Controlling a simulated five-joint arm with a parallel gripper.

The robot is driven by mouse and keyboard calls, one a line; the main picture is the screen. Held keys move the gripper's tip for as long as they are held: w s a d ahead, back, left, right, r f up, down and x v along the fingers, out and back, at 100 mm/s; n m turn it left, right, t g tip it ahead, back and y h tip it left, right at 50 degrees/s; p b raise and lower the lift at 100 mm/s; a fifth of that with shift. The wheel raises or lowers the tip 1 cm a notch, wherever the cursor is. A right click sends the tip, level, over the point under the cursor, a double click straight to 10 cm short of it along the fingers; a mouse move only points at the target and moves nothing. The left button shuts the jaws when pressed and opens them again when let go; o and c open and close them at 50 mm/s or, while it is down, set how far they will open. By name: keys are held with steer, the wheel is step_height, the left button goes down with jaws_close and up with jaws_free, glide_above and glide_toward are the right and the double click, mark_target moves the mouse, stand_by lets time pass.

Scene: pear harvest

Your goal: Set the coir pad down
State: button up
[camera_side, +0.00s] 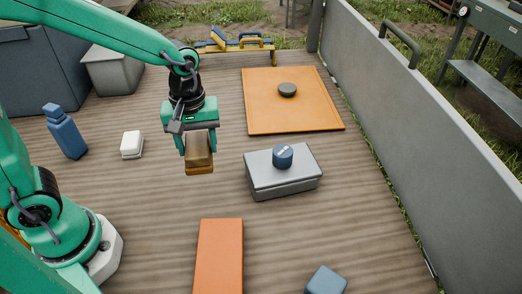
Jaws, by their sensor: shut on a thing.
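My gripper (199,143) points down over the wooden deck, left of the middle. Its green fingers are shut on a brown block, which I take for the coir pad (199,155). The pad has a darker upper part and a lighter, orange-brown lower edge. It hangs between the fingers, and I cannot tell whether its underside touches the deck. The rear of the pad is hidden by the gripper.
A grey box (284,180) with a blue round piece (283,155) on top stands to the right. An orange tray (262,112) holds a dark disc (287,89). A white block (132,144), blue bottle (66,133) and orange slab (219,258) lie around. A grey wall (400,130) bounds the right.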

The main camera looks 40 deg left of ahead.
steer(key=shift+m, duration=0.3)
steer(key=w+a+f, duration=0.2)
steer(key=w+a, duration=0.1)
steer(key=a, duration=0.1)
steer(key=w+a+f, duration=0.3)
steer(key=w+a, duration=0.1)
steer(key=w+a+f, duration=0.2)
steer(key=w+a, duration=0.1)
steer(key=w, duration=0.1)
steer(key=shift+a+f, duration=0.3)
steer(key=shift+a, duration=0.1)
steer(key=shift+f, duration=2)
steer(key=shift+f, duration=0.15)
steer(key=o, duration=1)
steer(key=shift+o, duration=0.2)
steer(key=shift+r, duration=0.2)
step_height(320, 180, up, 12)
